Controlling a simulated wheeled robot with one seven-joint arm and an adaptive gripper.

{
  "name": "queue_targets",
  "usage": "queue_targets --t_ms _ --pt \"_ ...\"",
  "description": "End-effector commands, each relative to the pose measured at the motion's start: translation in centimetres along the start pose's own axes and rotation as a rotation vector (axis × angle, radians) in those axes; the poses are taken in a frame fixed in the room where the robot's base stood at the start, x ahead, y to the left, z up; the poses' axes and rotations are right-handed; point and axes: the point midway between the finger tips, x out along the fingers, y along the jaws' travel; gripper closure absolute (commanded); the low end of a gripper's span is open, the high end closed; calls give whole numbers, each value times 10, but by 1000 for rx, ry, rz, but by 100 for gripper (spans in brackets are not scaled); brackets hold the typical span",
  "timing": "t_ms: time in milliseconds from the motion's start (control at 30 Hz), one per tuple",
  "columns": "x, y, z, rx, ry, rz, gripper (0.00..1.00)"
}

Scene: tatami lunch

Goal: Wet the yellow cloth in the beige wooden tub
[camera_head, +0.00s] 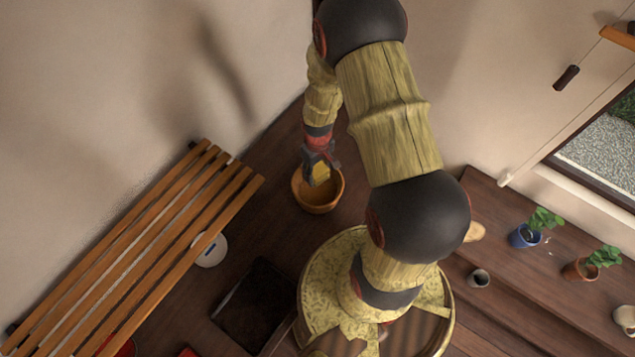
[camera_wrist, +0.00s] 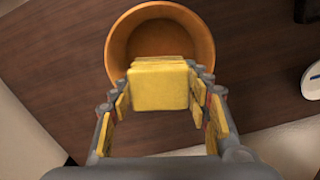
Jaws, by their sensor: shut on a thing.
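The beige wooden tub (camera_head: 318,203) is a round bowl-like vessel on the dark wooden surface near the wall corner in the head view. It also shows at the top of the wrist view (camera_wrist: 117,48), with its brown inside visible. My gripper (camera_head: 319,170) points down over the tub and is shut on the yellow cloth (camera_wrist: 160,84). The cloth is a small folded block between the fingers, and it covers the tub's near rim in the wrist view. In the head view the cloth (camera_head: 320,174) shows against the tub's opening. I cannot tell whether it touches the inside.
A slatted wooden rack (camera_head: 150,245) stands along the left wall. A white round device (camera_head: 209,249) and a dark square tray (camera_head: 254,305) are near it. To the right, a wooden ledge holds a blue potted plant (camera_head: 525,236), a terracotta one (camera_head: 579,269) and a small dark cup (camera_head: 479,278).

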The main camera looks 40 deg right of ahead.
Motion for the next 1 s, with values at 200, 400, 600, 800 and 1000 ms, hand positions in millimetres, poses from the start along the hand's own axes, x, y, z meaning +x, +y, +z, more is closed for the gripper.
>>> queue_targets --t_ms 200,400,600,800,1000 --pt "0 0 0 0 0 0 73" --pt "-10 0 0 0 0 0 73" --pt "-28 0 0 0 1 0 73" --pt "-41 0 0 0 1 0 73" --pt "-40 0 0 0 0 0 73"
